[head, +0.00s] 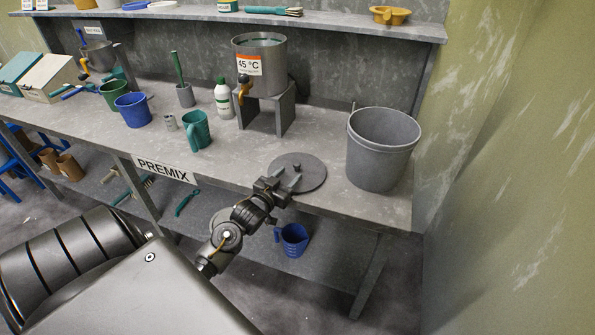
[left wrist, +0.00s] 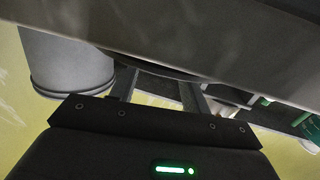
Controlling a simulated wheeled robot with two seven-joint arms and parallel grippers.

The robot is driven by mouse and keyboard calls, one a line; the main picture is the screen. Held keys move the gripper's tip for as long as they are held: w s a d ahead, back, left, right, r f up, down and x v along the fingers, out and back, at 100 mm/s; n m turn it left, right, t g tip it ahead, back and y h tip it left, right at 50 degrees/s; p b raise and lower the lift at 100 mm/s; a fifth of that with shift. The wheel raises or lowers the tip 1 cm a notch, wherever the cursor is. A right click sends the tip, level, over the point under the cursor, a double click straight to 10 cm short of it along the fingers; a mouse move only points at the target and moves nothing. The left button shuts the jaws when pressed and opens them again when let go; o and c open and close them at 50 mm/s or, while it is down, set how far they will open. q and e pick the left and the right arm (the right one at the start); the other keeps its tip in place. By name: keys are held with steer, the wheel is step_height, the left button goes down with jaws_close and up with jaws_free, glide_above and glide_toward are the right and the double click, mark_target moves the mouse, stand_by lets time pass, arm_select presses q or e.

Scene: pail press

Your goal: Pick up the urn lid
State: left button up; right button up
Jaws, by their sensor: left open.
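The urn lid, a flat dark grey disc (head: 313,174) with a small knob, lies on the bench near its front edge. The steel urn (head: 273,62) with a 45 °C label and a brass tap stands on a grey stand behind it. My left gripper (head: 283,183) is open at the lid's near left side, close to the knob; whether it touches the lid I cannot tell. In the left wrist view, which looks upside down, its two fingers (left wrist: 160,92) are apart, with the lid's dark edge (left wrist: 150,67) seen beyond them. My right gripper is not in view.
A grey pail (head: 382,150) stands right of the lid; it also shows in the left wrist view (left wrist: 68,65). A green mug (head: 197,130), a white bottle (head: 223,100) and a blue bucket (head: 133,109) stand to the left. A blue jug (head: 292,240) is on the lower shelf.

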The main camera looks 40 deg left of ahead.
mark_target(295, 166)
arm_select(q)
steer(key=shift+r, duration=0.1)
steer(key=shift+w+a+r, duration=0.15)
steer(key=w, duration=0.2)
steer(key=w+a+p, duration=0.1)
steer(key=shift+w+p, duration=0.3)
steer(key=shift+w, duration=0.1)
steer(key=shift+w+f, duration=0.2)
steer(key=shift+w, duration=0.25)
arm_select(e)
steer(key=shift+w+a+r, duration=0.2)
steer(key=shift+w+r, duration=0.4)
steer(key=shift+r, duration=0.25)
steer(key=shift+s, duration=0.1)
arm_select(q)
steer(key=shift+c, duration=0.9)
jaws_close()
